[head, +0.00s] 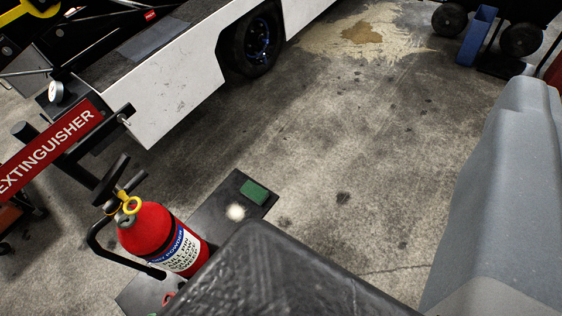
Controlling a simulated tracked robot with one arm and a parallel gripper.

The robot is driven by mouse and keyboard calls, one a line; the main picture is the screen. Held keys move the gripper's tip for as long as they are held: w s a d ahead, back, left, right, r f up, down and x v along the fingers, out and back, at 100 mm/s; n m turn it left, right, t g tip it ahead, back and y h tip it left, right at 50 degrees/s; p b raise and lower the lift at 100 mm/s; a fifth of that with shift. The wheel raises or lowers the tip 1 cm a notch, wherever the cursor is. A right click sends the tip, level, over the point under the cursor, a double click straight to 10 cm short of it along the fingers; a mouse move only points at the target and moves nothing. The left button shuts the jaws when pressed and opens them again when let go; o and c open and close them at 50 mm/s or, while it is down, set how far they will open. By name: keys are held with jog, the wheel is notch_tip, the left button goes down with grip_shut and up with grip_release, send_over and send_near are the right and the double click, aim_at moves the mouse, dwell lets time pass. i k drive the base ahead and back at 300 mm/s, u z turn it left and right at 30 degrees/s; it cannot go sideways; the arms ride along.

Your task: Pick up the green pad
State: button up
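The green pad (254,192) is a small flat block. It lies near the far corner of a dark flat plate (208,212), left of the middle of the head view. A small round whitish thing (235,212) lies just beside it on the plate. A large dark rough shape and a grey smooth shape fill the bottom and right of the view, and I cannot tell whether they are parts of my gripper. No fingertips show, and nothing is seen touching the pad.
The white belt loader (178,75) with a black wheel (255,42) is at the upper left. Wheels and a blue block (477,36) are at the upper right. Open concrete floor lies between.

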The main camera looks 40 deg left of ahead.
aim_at(251, 191)
jog(key=u, duration=0.2)
jog(key=i, duration=1.05)
jog(key=u, duration=0.45)
